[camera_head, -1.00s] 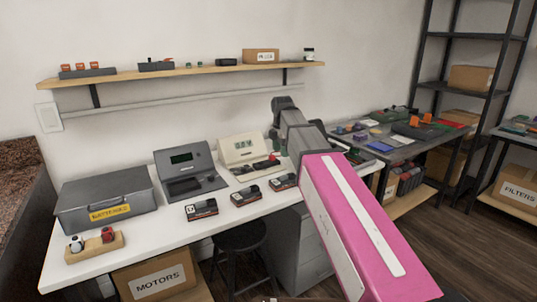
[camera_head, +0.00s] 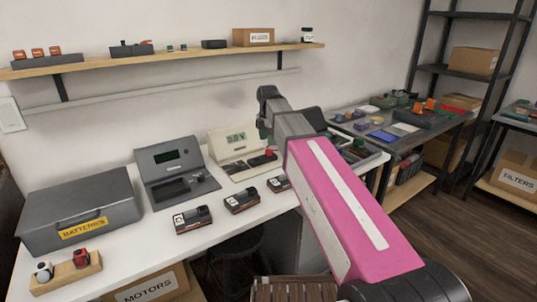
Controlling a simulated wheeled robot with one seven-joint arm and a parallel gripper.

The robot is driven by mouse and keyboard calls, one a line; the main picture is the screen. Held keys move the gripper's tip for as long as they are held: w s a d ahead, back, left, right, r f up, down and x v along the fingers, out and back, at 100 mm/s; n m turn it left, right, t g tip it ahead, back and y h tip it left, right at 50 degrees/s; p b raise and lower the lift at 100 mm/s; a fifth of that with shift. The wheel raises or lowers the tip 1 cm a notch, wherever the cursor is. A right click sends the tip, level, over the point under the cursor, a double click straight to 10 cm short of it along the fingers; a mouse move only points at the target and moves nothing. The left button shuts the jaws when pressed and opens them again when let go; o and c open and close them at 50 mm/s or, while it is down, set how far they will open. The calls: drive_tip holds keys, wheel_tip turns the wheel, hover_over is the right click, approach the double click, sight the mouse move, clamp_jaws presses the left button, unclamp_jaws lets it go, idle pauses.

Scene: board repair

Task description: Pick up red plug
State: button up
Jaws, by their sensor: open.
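A red plug-like piece (camera_head: 81,259) stands in a small wooden holder (camera_head: 68,274) at the front left of the white bench, right of a white one (camera_head: 44,271). Another small red part (camera_head: 269,153) shows at the beige meter, partly near my arm; I cannot tell whether it is a plug. My gripper (camera_head: 265,127) is at the far end of my pink and grey arm, above the bench's back right, well away from the wooden holder. It is open; its fingers are small and partly hidden by the arm.
A grey batteries case (camera_head: 80,205), a grey meter (camera_head: 168,160) and a beige meter (camera_head: 232,140) stand on the bench. Several small black devices (camera_head: 192,219) lie along its front. A wooden shelf (camera_head: 160,63) hangs above. A grey worktable (camera_head: 402,142) stands at right.

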sight(269, 150)
drive_tip(key=shift+d+f, duration=0.15)
drive_tip(key=shift+f, duration=2.9)
clamp_jaws()
